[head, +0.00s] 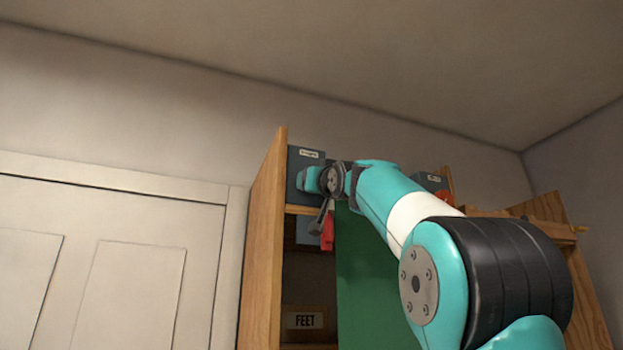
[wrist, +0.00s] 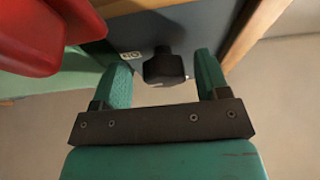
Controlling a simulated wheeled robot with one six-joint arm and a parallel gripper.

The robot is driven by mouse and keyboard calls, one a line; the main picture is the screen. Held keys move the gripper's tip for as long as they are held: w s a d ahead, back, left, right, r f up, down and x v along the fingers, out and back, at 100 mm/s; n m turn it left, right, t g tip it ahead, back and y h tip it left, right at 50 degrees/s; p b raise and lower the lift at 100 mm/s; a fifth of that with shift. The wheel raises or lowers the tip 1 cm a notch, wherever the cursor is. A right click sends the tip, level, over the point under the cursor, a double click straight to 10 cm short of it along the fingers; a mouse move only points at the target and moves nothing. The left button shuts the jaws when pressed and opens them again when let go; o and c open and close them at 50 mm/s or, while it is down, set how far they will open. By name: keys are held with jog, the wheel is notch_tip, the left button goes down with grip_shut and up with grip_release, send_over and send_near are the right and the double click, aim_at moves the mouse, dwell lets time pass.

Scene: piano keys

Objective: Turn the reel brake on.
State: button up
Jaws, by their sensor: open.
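My gripper (wrist: 162,62) is open in the wrist view, with one teal finger on each side of a dark knob or lever end (wrist: 163,68). I see no clear contact. The knob stands in front of a blue-grey box (wrist: 205,28) with a small, partly hidden label (wrist: 130,56). In the head view my gripper (head: 311,179) is by a blue-grey box (head: 303,157) at the cabinet's upper left; its fingertips are not clear there. A red part (head: 327,232) hangs just below. I cannot tell for sure which control is the reel brake.
A large red part (wrist: 35,35) fills the wrist view's upper left, close to the camera. The wooden cabinet (head: 262,240) has a green panel (head: 362,275) and a FEET label (head: 305,320). Another labelled box (head: 430,180) sits right of my arm. A white door (head: 110,260) stands left.

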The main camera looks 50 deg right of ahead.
jog(key=shift+w+a, duration=0.15)
jog(key=shift+c, duration=0.2)
jog(key=c, duration=0.9)
jog(key=shift+o, duration=0.2)
jog(key=shift+m+g+h, duration=0.4)
jog(key=shift+m, duration=0.7)
jog(key=o, duration=0.9)
jog(key=shift+a+f+b, duration=0.1)
jog(key=shift+b, duration=0.25)
